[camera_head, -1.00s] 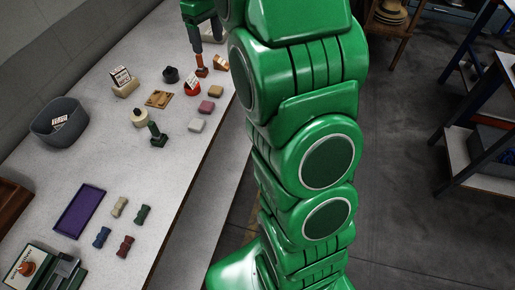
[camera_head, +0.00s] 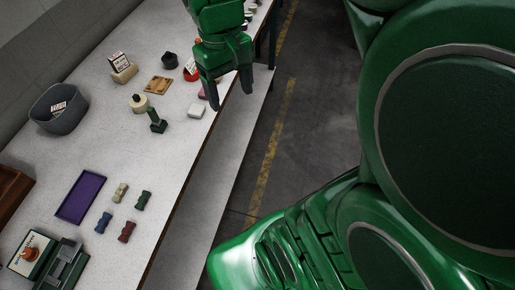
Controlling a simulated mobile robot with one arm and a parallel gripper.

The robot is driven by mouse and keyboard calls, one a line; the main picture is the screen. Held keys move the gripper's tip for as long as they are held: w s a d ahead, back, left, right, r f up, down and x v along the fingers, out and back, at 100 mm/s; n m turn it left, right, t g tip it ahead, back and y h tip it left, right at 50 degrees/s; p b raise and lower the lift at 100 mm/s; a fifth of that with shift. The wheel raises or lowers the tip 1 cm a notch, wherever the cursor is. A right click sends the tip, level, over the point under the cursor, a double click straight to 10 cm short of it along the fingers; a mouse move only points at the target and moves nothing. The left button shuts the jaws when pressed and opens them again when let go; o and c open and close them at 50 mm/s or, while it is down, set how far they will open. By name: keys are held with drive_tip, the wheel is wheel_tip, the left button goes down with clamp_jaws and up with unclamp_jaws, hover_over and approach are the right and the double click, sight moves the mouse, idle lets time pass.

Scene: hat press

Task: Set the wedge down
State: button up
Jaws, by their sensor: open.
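My gripper (camera_head: 229,88) hangs over the right edge of the long white table, fingers pointing down and spread apart. Nothing shows between the fingers. I cannot pick out the wedge with certainty; my gripper and wrist hide part of the table's far right side. A pink block (camera_head: 202,93) peeks out beside the left finger, and a white block (camera_head: 196,111) lies in front of it. An orange-red bowl (camera_head: 188,74) with a card in it is partly covered by my gripper.
The white table (camera_head: 110,160) also bears a grey bin (camera_head: 58,112), a purple tray (camera_head: 81,198), a green upright piece (camera_head: 156,122), a wooden plate (camera_head: 158,84) and several small waisted pieces. The table's middle is mostly clear. Open floor (camera_head: 305,125) lies to the right.

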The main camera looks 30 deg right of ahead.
drive_tip(key=s+f+m, duration=0.1)
drive_tip(key=s+f, duration=0.3)
drive_tip(key=s, duration=0.9)
drive_tip(key=shift+s+a+m, duration=0.15)
drive_tip(key=shift+a+m, duration=0.25)
drive_tip(key=shift+a, duration=0.05)
